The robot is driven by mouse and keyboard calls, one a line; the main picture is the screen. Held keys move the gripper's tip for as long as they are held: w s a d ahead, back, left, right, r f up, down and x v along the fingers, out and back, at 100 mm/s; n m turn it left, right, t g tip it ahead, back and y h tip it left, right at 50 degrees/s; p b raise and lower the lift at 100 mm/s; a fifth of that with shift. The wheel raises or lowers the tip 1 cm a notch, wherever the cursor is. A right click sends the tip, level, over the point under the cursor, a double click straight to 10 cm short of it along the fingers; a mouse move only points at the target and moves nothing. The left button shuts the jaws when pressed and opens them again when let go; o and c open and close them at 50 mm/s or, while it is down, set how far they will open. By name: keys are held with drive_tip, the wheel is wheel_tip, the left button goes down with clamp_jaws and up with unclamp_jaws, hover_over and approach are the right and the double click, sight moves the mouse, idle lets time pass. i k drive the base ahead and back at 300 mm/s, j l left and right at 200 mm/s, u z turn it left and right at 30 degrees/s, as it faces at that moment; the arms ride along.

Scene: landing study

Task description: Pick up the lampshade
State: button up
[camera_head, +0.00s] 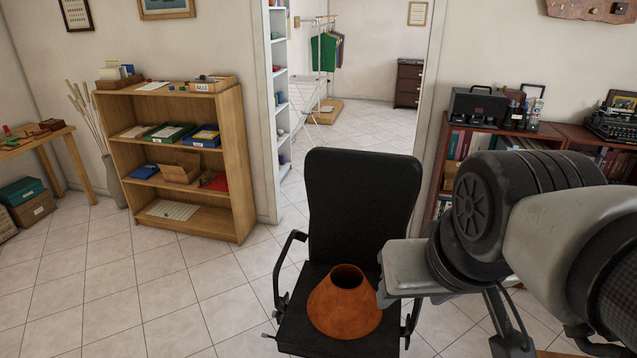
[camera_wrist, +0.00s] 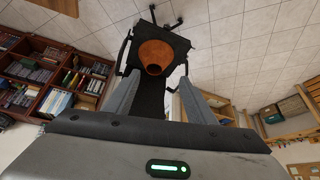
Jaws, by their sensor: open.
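The lampshade (camera_head: 345,305) is an orange-brown cone with an open, narrower top, standing upright on the seat of a black office chair (camera_head: 362,195). In the wrist view the lampshade (camera_wrist: 178,48) shows beyond my fingertips, its narrow opening towards the camera. My gripper (camera_wrist: 158,82) is open and empty, its two grey fingers apart with the lampshade seen between and past their tips. In the head view my gripper (camera_head: 384,292) is just right of the lampshade and covers a little of its right edge. I cannot tell whether they touch.
The chair's left armrest (camera_head: 288,268) stands beside the lampshade. A wooden shelf (camera_head: 243,160) with trays and papers is at the left. A dark bookcase (camera_head: 440,160) is behind my arm at the right. Tiled floor is clear at the front left.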

sight(338, 313)
drive_tip(key=i+j+z, duration=0.1)
drive_tip(key=z, duration=0.3)
drive_tip(key=i+j+z, duration=0.1)
drive_tip(key=j+z, duration=0.2)
drive_tip(key=z, duration=0.15)
drive_tip(key=i+j+z, duration=0.2)
drive_tip(key=j, duration=0.35)
drive_tip(key=j+z, duration=0.15)
drive_tip(key=j, duration=1.05)
drive_tip(key=i+j+z, duration=0.1)
drive_tip(key=j, duration=0.6)
